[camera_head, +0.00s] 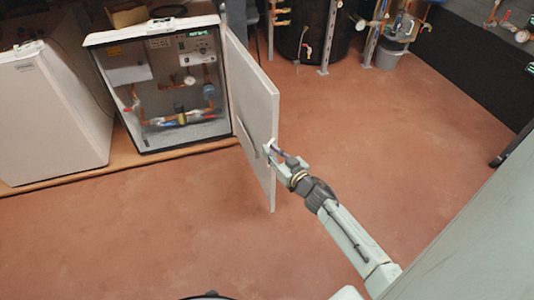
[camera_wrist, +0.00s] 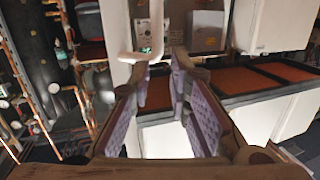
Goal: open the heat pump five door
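The heat pump cabinet (camera_head: 113,85) stands at the upper left in the head view, its front uncovered and its pipes and control panel (camera_head: 197,46) showing. Its white door (camera_head: 250,110) is swung wide out from the cabinet's right side, with a long handle (camera_head: 248,138) on its left face. My gripper (camera_head: 270,152) is at the door's outer edge, near its lower half; whether it touches cannot be told. In the wrist view my gripper (camera_wrist: 162,82) has its purple-padded fingers apart, with nothing clearly held between them. The lit panel (camera_wrist: 146,48) shows past the fingertips.
A closed white unit (camera_head: 50,110) stands left of the cabinet on the same wooden base. A dark tank (camera_head: 312,30), pipes and a grey bucket (camera_head: 388,54) stand at the back. The reddish floor (camera_head: 400,140) is clear right of the door.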

